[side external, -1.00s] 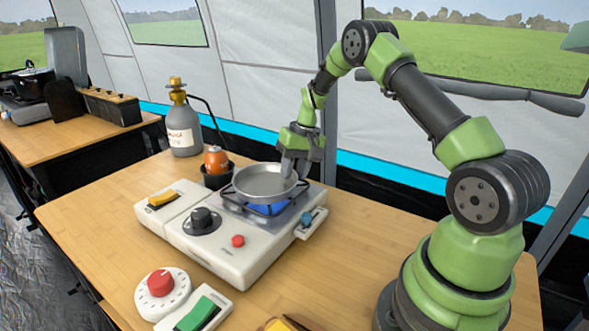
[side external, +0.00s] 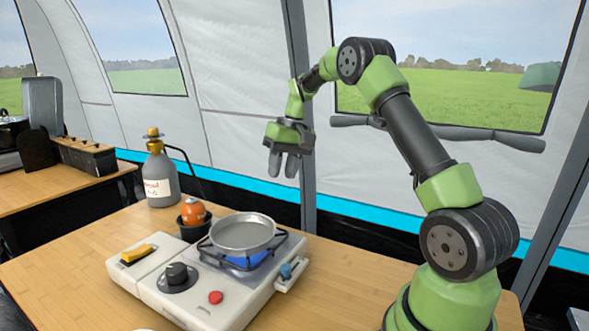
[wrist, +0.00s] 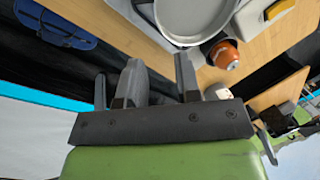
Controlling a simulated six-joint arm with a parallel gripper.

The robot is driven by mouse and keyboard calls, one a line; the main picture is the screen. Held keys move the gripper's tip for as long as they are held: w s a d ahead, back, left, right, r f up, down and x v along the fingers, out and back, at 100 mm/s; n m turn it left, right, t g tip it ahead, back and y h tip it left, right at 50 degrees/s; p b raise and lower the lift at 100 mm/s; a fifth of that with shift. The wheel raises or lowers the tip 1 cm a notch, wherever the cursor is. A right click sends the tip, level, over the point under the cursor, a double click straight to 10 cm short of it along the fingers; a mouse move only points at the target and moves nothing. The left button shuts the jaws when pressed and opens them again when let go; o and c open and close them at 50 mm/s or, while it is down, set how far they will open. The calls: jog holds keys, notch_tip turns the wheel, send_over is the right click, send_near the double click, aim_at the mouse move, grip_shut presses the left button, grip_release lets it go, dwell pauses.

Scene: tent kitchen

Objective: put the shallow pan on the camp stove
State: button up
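The shallow grey metal pan (side external: 243,234) sits on the black grate of the white camp stove (side external: 215,299), above the blue burner area (side external: 245,261). It looks roughly level in the side view. The pan (wrist: 196,18) is cut off by the top edge of the wrist view. My gripper (side external: 283,169) hangs in the air above and behind the pan, apart from it, with its fingers pointing down. In the wrist view my gripper (wrist: 158,62) has its fingers apart with nothing between them.
A grey gas bottle (side external: 161,178) with a hose and an orange canister (side external: 194,212) in a dark holder stand behind the stove. The stove has a yellow switch (side external: 137,253) and a black knob (side external: 177,273). The wooden table (side external: 60,262) is bare at left.

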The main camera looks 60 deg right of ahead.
jog(key=s+a+r+t, duration=0.1)
jog(key=s+a+r, duration=0.1)
jog(key=a+r, duration=0.6)
jog(key=s+a+r+n+t, duration=0.1)
jog(key=s+a+t, duration=0.1)
jog(key=s+a, duration=0.4)
jog(key=s+a+r+n+t, duration=0.1)
jog(key=s+a+t, duration=0.1)
jog(key=s+a, duration=0.5)
jog(key=s, duration=0.5)
jog(key=shift+a+r+n+t, duration=0.2)
jog(key=shift+r+n+t, duration=0.1)
